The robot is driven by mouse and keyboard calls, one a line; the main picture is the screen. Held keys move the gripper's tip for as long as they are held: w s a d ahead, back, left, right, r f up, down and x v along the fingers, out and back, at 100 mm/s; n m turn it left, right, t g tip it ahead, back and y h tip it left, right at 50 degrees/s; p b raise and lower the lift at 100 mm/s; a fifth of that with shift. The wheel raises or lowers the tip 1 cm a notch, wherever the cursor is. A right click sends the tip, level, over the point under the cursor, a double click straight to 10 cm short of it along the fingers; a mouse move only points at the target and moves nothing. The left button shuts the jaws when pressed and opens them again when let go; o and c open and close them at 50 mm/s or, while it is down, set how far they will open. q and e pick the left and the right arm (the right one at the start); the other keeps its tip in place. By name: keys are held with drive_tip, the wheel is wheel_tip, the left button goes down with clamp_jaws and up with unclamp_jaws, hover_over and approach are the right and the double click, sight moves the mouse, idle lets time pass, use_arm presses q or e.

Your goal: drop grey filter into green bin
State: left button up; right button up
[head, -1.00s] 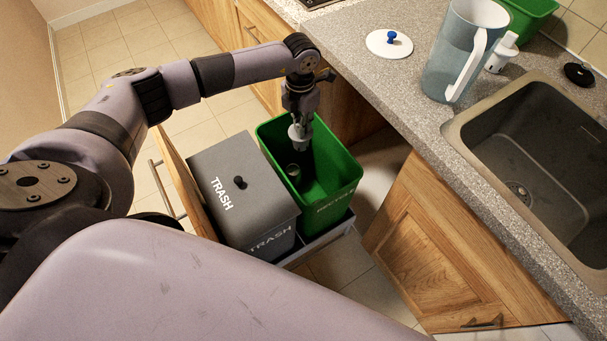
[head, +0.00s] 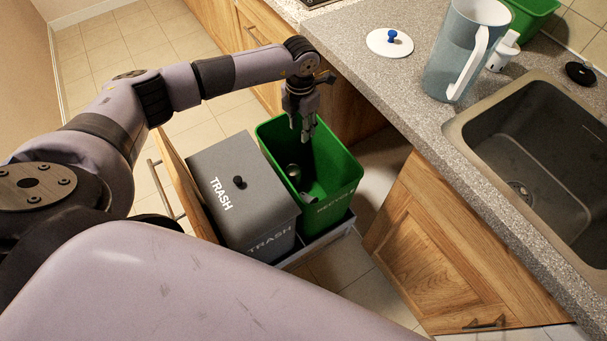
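The green bin (head: 343,183) stands open in the pulled-out drawer, with "RECYCLE" lettering on its front. My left gripper (head: 301,137) hangs over the bin's opening, pointing down, its fingers apart with nothing between them. Small greyish shapes lie low inside the bin: a rounded one at its left side and a pale one, seemingly the grey filter (head: 308,197), near the front wall. Shadow makes them hard to tell apart. My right gripper is not in view.
A grey lidded trash bin (head: 240,190) stands left of the green bin. The counter (head: 390,85) holds a pitcher (head: 457,55), a white lid with a blue knob (head: 389,42), a white bottle-like piece (head: 503,52) and a green container (head: 530,18). The sink (head: 545,165) is at right.

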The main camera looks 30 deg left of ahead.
use_arm(q)
wheel_tip(320, 180, up, 12)
idle(0.5)
idle(0.4)
